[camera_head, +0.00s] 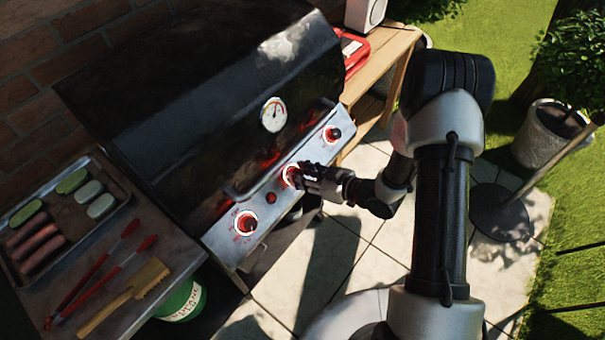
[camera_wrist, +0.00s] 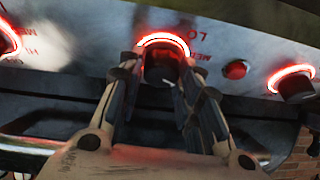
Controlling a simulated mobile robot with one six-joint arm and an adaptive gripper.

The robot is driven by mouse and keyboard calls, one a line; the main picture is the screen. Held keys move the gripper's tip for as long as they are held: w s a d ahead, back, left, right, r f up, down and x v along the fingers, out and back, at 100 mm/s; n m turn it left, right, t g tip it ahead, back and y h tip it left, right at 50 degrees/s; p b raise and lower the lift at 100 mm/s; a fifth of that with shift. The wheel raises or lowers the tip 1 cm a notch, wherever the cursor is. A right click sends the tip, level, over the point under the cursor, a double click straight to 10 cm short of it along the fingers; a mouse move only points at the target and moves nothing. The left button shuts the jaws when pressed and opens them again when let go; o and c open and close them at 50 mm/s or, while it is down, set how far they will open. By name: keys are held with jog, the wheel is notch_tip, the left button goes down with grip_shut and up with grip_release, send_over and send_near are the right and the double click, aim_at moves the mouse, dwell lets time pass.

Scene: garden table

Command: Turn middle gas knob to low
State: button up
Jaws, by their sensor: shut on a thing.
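The middle gas knob (camera_wrist: 163,68) is dark with a glowing red ring around it, on the grill's silver front panel (camera_head: 270,213). My gripper (camera_wrist: 162,75) is shut on this knob, one finger on each side of it. In the head view my gripper (camera_head: 300,175) reaches the panel from the right and covers most of the middle knob, with part of its red ring (camera_head: 288,176) showing. "LO" and "ME" markings show by the knob in the wrist view. The knob's exact setting cannot be told.
The other knobs sit at the lower left (camera_head: 245,223) and upper right (camera_head: 332,133), both with red rings. A small red button (camera_head: 271,198) lies between the left and middle knobs. A side shelf holds a food tray (camera_head: 118,222), red tongs (camera_head: 100,275) and a brush (camera_head: 130,292).

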jog(key=n+g, duration=0.1)
jog(key=n, duration=0.1)
jog(key=n+g, duration=0.1)
jog(key=n, duration=0.2)
jog(key=shift+y, duration=0.3)
jog(key=n+g, duration=0.1)
jog(key=n, duration=0.3)
jog(key=shift+w+r+p, duration=0.1)
jog(key=shift+p, duration=0.25)
jog(key=n+g+p, duration=0.1)
jog(key=n+g, duration=0.1)
jog(key=n, duration=0.2)
jog(key=shift+n+h, duration=0.3)
jog(key=shift+h, duration=0.1)
jog(key=shift+n+g+h+p, duration=0.4)
jog(key=shift+n+p, duration=0.3)
jog(key=shift+n, duration=0.5)
jog(key=o, duration=1)
jog(key=shift+w, duration=0.1)
